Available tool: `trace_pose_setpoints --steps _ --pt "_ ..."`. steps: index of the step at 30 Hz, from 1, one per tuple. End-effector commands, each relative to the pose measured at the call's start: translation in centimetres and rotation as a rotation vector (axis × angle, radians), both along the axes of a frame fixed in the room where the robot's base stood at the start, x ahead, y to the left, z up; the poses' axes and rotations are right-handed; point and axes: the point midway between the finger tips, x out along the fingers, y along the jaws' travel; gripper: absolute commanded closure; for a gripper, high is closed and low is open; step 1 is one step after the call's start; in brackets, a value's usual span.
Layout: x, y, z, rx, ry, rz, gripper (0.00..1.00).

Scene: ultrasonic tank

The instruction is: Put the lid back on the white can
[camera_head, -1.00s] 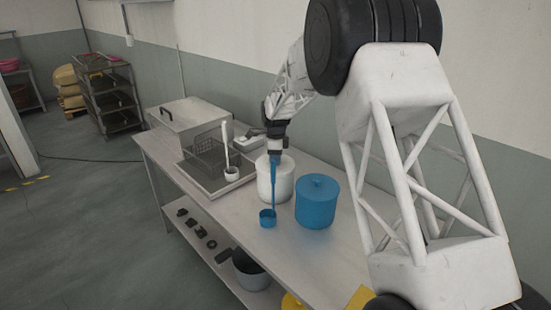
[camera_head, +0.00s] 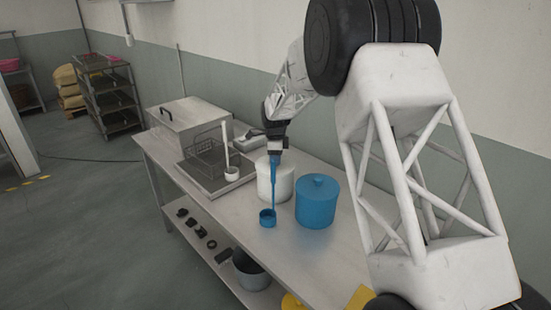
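The white can (camera_head: 285,184) stands on the metal table, just behind the blue ladle. Its top is largely hidden by my gripper, and I cannot tell whether a lid is on it. I cannot make out a separate white lid for certain. My gripper (camera_head: 275,153) is above the white can, pointing down. It appears shut on the top of the handle of a blue ladle (camera_head: 267,218), whose cup hangs low in front of the can. Whether the cup touches the table is unclear.
A blue can (camera_head: 317,203) with its knobbed lid on stands close to the right of the white can. At left are a white ladle (camera_head: 231,174), a wire basket (camera_head: 207,158) and a metal tank (camera_head: 188,122). A grey-white item (camera_head: 248,142) lies behind.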

Motion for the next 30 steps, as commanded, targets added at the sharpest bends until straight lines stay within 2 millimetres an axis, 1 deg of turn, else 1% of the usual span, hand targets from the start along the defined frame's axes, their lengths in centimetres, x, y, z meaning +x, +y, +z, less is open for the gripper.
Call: trace_pose_setpoints --steps 28,29,30 --pt "0.01 0.0 -0.09 0.0 0.0 0.0 0.94" --pt "0.01 0.0 -0.09 0.0 0.0 0.0 0.68" --pt "0.01 0.0 -0.09 0.0 0.0 0.0 0.62"
